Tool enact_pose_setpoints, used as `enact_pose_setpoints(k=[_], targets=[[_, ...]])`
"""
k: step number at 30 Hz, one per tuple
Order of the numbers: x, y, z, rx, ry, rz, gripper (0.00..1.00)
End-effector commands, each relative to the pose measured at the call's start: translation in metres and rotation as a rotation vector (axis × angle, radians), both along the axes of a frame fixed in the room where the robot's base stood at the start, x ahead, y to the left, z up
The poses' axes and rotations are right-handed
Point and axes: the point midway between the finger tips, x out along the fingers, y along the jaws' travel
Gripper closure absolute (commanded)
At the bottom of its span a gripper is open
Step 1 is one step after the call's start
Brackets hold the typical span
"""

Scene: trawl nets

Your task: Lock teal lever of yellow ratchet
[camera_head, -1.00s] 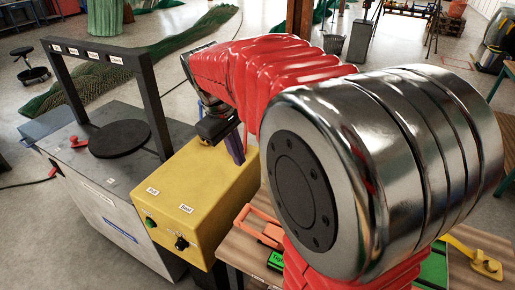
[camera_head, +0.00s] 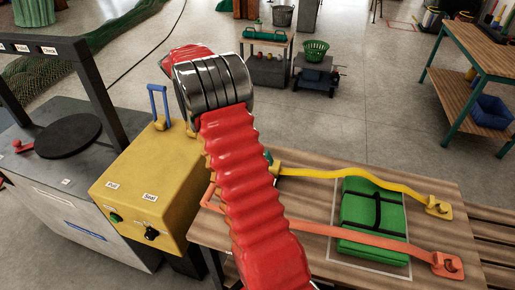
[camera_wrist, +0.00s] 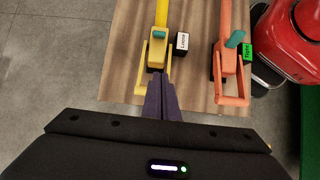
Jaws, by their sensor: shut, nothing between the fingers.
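The yellow ratchet (camera_wrist: 156,52) lies on the wooden table in the wrist view, with a small teal lever (camera_wrist: 158,34) on it. A label reading "Loose" (camera_wrist: 182,41) sits beside it. My gripper (camera_wrist: 160,80) shows two purple fingers, shut and empty. Their tips overlap the lower end of the ratchet's yellow handle in the picture; I cannot tell whether they touch. The teal lever lies beyond the tips. In the head view, my red arm hides the gripper and part of the ratchet; the yellow strap (camera_head: 350,175) runs right from it.
An orange ratchet (camera_wrist: 228,62) with its own teal lever (camera_wrist: 235,38) and a green "Tight" label (camera_wrist: 248,52) lies to the right. Its orange strap (camera_head: 350,233) and the yellow strap cross a green bundle (camera_head: 357,222). A yellow box (camera_head: 130,185) stands left of the table.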

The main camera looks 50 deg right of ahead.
Motion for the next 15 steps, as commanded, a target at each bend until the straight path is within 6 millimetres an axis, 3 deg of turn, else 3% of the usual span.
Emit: enact_pose_setpoints(k=[4, 15], targets=[[0.001, -0.0106, -0.0115, 0.006, 0.037, 0.003, 1.0], [0.0011, -0.0119, -0.0126, 0.006, 0.04, 0.005, 1.0]])
